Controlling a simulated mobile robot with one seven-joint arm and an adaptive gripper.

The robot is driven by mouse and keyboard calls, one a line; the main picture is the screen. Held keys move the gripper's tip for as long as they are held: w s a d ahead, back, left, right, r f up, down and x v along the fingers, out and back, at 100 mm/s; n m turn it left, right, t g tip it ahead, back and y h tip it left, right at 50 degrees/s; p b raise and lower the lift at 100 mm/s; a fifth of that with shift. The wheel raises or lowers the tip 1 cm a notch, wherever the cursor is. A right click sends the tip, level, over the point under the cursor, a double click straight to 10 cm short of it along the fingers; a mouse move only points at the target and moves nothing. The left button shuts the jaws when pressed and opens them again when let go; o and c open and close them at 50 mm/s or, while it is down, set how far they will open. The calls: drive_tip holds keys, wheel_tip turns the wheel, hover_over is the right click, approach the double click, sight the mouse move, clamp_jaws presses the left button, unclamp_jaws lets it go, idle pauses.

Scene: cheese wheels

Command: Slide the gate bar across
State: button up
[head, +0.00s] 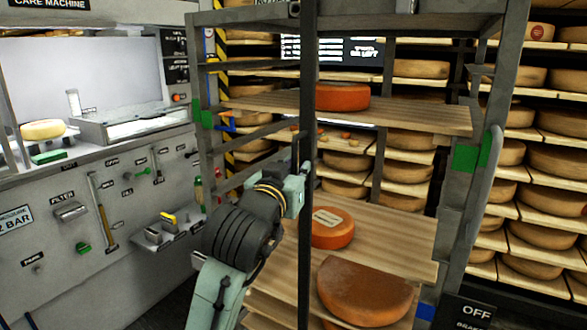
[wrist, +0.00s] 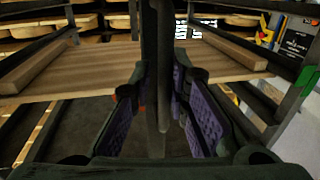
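The gate bar (head: 307,90) is a dark upright bar across the front of the cheese rack. It stands vertical in the head view. In the wrist view the bar (wrist: 157,60) runs down the middle, between the purple-padded fingers of my gripper (wrist: 159,90). A finger lies on each side of it, with narrow gaps seeming to show beside the bar, so the fingers look open around it. Firm contact is not visible. In the head view my gripper (head: 303,172) is at the bar's mid-height, its fingers partly hidden by the bar and wrist.
The rack's wooden shelves (head: 410,117) hold orange cheese wheels (head: 342,96), close behind the bar. A grey rack post (head: 480,190) stands at right. A machine panel (head: 60,230) with levers and knobs is at left. Full cheese shelves fill the background.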

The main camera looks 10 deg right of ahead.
drive_tip(key=shift+o, duration=1.3)
drive_tip(key=shift+d, duration=0.15)
drive_tip(key=shift+o, duration=0.5)
drive_tip(key=v, duration=0.7)
drive_tip(key=shift+s+a, duration=0.2)
drive_tip(key=shift+a, duration=0.05)
